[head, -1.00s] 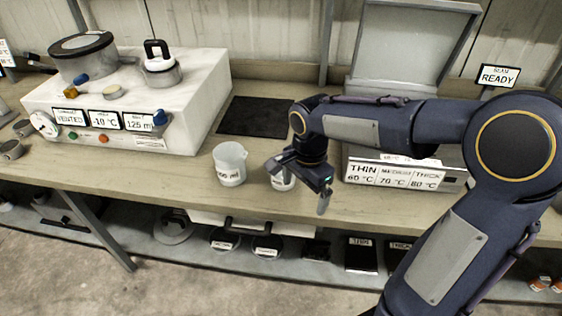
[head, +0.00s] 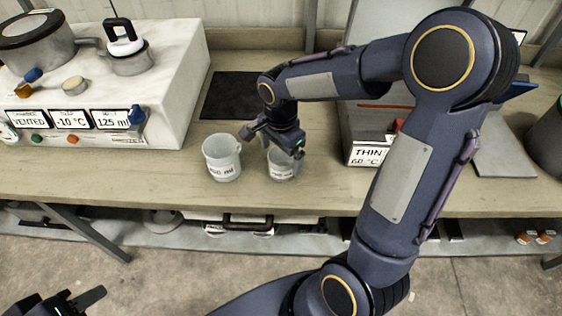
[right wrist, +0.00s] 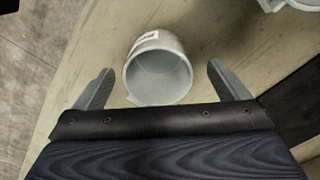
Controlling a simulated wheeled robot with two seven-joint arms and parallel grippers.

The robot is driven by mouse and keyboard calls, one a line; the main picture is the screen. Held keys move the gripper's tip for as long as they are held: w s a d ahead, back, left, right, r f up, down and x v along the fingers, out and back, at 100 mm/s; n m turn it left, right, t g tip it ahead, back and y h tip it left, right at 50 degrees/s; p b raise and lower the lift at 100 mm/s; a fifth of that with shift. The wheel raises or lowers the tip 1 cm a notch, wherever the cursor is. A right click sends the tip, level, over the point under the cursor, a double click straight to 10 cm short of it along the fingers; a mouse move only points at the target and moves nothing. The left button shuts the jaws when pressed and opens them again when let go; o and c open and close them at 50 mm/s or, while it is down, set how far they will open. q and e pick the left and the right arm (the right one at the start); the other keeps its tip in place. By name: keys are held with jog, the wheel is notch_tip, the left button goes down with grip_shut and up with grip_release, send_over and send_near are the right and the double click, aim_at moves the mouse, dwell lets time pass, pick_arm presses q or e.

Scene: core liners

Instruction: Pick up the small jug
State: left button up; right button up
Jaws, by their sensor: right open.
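The small jug (head: 283,166), a pale translucent cup with a white label, stands upright near the bench's front edge. My right gripper (head: 274,143) is at its rim in the head view, and its fingers hide part of the jug. In the right wrist view the jug (right wrist: 158,78) shows its open mouth between the two spread fingers (right wrist: 160,73), with a gap on each side. A larger labelled jug (head: 222,158) stands just left of it. My left gripper (head: 88,299) is at the bottom left corner, away from the bench and mostly cut off.
A black mat (head: 236,95) lies behind the jugs. A white marble-topped apparatus (head: 165,90) with a pot and a lidded vessel stands left. A box labelled THIN (head: 367,156) stands right, partly behind my arm. The wooden bench (head: 100,178) is bare in front.

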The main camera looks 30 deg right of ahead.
aim_at(282, 161)
notch_tip(282, 161, down, 3)
jog(key=shift+s+d+f, duration=0.1)
jog(key=shift+c, duration=0.3)
jog(key=c, duration=1)
